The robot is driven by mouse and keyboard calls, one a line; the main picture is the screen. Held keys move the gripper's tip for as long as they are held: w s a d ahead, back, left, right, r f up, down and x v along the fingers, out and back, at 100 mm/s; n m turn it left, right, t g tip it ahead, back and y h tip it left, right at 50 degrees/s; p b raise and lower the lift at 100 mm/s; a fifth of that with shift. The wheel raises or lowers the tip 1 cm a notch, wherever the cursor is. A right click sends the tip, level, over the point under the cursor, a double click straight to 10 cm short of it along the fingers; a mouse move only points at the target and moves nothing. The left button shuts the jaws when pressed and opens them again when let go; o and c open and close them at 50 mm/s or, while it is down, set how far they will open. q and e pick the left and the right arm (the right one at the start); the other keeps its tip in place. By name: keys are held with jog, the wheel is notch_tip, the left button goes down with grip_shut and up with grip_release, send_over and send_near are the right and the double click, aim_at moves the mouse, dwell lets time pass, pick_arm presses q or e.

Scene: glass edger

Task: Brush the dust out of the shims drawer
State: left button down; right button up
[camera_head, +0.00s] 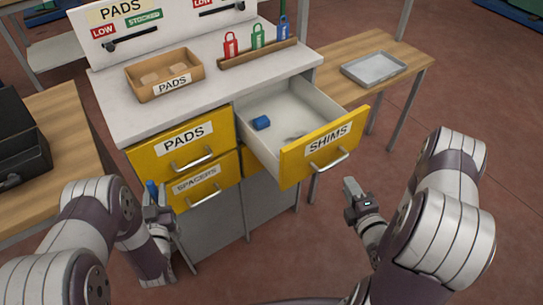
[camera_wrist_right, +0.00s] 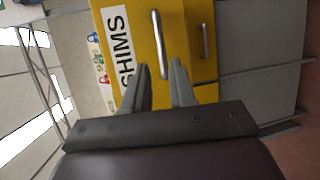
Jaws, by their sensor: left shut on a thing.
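The shims drawer (camera_head: 323,145) is pulled open, its yellow front labelled SHIMS with a silver handle (camera_head: 329,161). Inside its pale tray lie a small blue object (camera_head: 261,122) and a faint greyish patch (camera_head: 294,136) near the front, perhaps dust. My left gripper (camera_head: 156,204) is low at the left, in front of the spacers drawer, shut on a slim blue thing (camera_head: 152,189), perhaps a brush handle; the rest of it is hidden. My right gripper (camera_head: 350,187) is open and empty, below and in front of the shims drawer. In the right wrist view its fingers (camera_wrist_right: 159,72) point toward the drawer's handle (camera_wrist_right: 159,45), apart from it.
The closed pads drawer (camera_head: 183,148) and spacers drawer (camera_head: 199,185) are left of the shims drawer. On the cabinet top are a PADS box (camera_head: 166,88) and a wooden rack (camera_head: 258,55) with coloured tags. A metal tray (camera_head: 373,68) lies on the right side table.

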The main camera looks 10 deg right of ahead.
aim_at(337, 161)
jog(key=w, duration=0.3)
jog(key=w+f, duration=0.1)
jog(key=w, duration=0.3)
jog(key=w+f, duration=0.1)
jog(key=w, duration=0.3)
jog(key=shift+w+d, duration=0.1)
jog(key=shift+c, duration=0.3)
grip_shut()
